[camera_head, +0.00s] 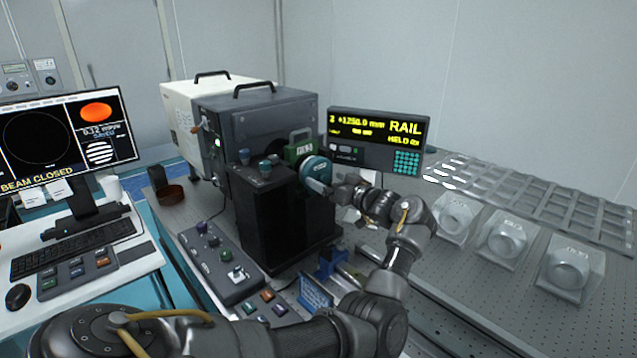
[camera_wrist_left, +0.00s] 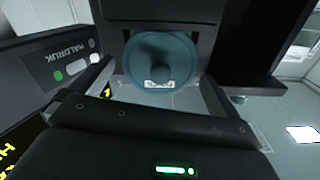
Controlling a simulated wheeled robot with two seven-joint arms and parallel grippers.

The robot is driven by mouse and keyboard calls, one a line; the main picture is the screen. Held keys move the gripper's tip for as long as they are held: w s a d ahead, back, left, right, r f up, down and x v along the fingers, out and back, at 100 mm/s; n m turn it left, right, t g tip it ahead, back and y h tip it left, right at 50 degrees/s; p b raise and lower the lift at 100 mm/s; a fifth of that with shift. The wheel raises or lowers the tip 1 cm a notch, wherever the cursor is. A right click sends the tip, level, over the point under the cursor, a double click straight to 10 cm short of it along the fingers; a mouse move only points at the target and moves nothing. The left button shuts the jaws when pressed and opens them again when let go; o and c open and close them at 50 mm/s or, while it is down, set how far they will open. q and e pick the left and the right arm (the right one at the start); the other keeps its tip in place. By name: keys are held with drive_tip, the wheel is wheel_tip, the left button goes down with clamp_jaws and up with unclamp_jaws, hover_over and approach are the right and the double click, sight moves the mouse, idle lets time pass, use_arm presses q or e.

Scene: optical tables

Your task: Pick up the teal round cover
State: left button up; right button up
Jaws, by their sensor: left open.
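My left gripper (camera_head: 328,187) is open and points at the cover from the right. In the wrist view its two fingers reach forward at the left and right of the cover, with the cover between them in the picture. I cannot tell whether they touch it. My right gripper is not in view.
A dark block with knobs (camera_head: 268,215) stands left of the cover. A display reading RAIL (camera_head: 378,140) is behind my gripper. A control box (camera_head: 220,262) and a blue bracket (camera_head: 315,293) lie in front. Clear cases (camera_head: 508,238) stand on the right table.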

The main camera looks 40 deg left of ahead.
sight(318, 173)
use_arm(q)
drive_tip(key=a+b, duration=0.1)
drive_tip(key=a, duration=0.2)
drive_tip(key=shift+w+a, duration=0.15)
drive_tip(key=shift+a, duration=0.25)
drive_tip(key=shift+w+a+r+b, duration=0.1)
drive_tip(key=shift+a+b, duration=0.25)
drive_tip(key=shift+a, duration=0.3)
drive_tip(key=shift+d+r, duration=0.1)
drive_tip(key=shift+c, duration=1.1)
drive_tip(key=c, duration=0.5)
drive_tip(key=shift+c, duration=0.2)
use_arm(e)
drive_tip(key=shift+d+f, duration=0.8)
use_arm(q)
drive_tip(key=shift+r, duration=0.1)
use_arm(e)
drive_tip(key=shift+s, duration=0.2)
